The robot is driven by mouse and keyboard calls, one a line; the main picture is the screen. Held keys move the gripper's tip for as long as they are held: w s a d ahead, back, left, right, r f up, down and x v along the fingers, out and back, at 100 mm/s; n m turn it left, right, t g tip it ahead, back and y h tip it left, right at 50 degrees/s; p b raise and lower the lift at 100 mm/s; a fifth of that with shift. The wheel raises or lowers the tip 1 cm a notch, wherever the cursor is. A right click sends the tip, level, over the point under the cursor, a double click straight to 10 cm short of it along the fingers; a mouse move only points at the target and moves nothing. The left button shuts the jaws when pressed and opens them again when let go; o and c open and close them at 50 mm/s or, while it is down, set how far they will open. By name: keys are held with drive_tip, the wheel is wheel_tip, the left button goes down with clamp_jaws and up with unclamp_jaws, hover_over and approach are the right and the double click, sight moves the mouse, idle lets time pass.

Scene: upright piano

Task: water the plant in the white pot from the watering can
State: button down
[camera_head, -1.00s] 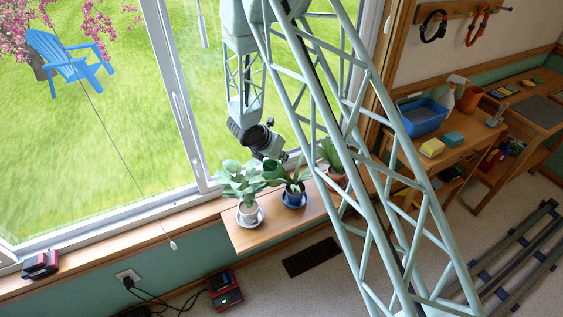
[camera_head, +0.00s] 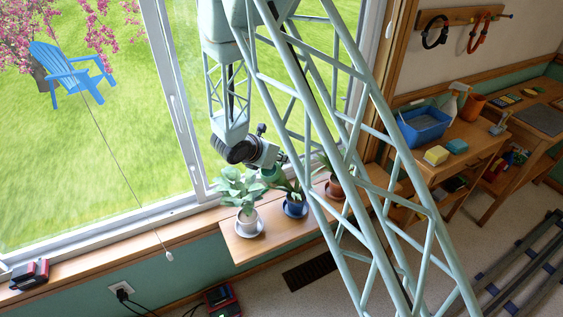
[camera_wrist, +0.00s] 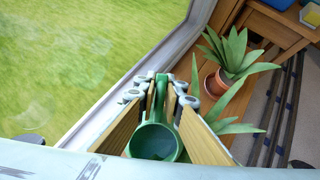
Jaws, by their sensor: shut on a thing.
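The white pot (camera_head: 247,223) stands on a saucer at the left end of the wooden window shelf, its broad-leaved plant (camera_head: 238,188) upright. My gripper (camera_head: 281,159) is above the shelf, to the right of and higher than this plant. It is shut on the green watering can (camera_head: 269,175). In the wrist view the can (camera_wrist: 156,141) hangs with its handle (camera_wrist: 162,85) between the fingers and its round opening towards the camera. Its spout and any water cannot be made out. The white pot is not seen in the wrist view.
A blue pot (camera_head: 294,208) with a spiky plant stands right of the white pot, near the can. A terracotta pot (camera_head: 335,189) is farther right; it also shows in the wrist view (camera_wrist: 214,83). The window frame (camera_head: 180,120) runs along the back.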

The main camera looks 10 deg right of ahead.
sight(281, 151)
drive_tip(key=shift+r+b, duration=0.3)
drive_tip(key=shift+r, duration=0.2)
drive_tip(key=shift+s+a+r+t, duration=0.15)
drive_tip(key=shift+t, duration=0.15)
drive_tip(key=shift+s+r+h+b, duration=0.1)
drive_tip(key=shift+r+h+b, duration=0.35)
drive_tip(key=shift+h+b, duration=0.1)
drive_tip(key=shift+a+r, duration=0.1)
drive_tip(key=shift+r, duration=0.05)
drive_tip(key=shift+s+a+r+t, duration=0.2)
drive_tip(key=shift+r+t, duration=0.35)
drive_tip(key=shift+t, duration=0.05)
drive_tip(key=shift+s+r+h, duration=0.1)
drive_tip(key=shift+r+h, duration=0.05)
drive_tip(key=shift+h, duration=0.1)
drive_tip(key=shift+s+a+r+t, duration=0.2)
drive_tip(key=shift+r+t, duration=0.1)
drive_tip(key=shift+r, duration=0.2)
drive_tip(key=shift+r, duration=0.1)
idle(1.0)
